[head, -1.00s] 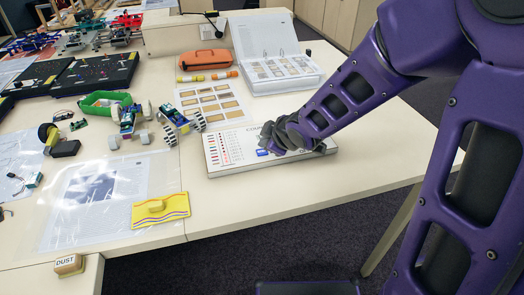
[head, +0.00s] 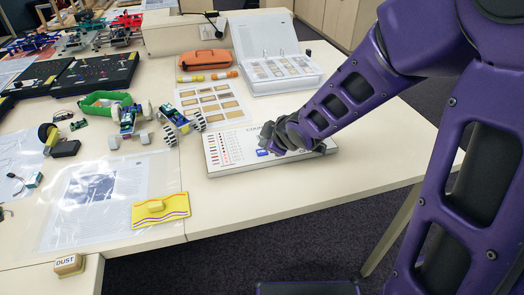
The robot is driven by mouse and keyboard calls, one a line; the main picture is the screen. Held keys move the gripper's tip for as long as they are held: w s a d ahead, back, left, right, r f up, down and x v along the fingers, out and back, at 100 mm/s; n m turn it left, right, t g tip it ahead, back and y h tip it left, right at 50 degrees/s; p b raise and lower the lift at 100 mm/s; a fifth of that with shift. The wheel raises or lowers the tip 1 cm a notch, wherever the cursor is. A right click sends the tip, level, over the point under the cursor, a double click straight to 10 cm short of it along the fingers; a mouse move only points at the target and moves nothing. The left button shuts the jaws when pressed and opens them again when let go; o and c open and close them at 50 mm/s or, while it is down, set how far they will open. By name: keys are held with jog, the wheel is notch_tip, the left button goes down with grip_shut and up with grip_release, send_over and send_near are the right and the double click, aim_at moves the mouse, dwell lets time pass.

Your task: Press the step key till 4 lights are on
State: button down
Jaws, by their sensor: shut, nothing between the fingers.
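The light panel (head: 217,157) is a flat white box with small print and a column of red and dark marks on its left part. It lies on the table near the right front. A blue key (head: 262,153) shows on its face, just left of my gripper (head: 275,146). My gripper is shut and empty, pointing down over the panel by the blue key. It hides much of the panel's right half. I cannot tell whether a fingertip touches a key, nor how many lights are lit.
Behind the panel are a sheet of tan samples (head: 212,103), an open white binder (head: 276,72) and an orange case (head: 204,59). Small wheeled robots (head: 181,121) stand to the left. Table in front of the panel is clear.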

aim_at(265, 154)
jog(key=shift+f, duration=0.15)
jog(key=shift+f+b, duration=0.3)
jog(key=shift+b, duration=0.05)
jog(key=shift+f+b, duration=0.3)
jog(key=shift+f, duration=0.05)
dwell(0.7)
jog(key=shift+r, duration=0.15)
jog(key=shift+r+p, duration=0.6)
jog(key=shift+p, duration=0.15)
jog(key=shift+r, duration=0.1)
notch_tip(265, 154, up, 5)
jog(key=p, duration=0.5)
dwell(0.6)
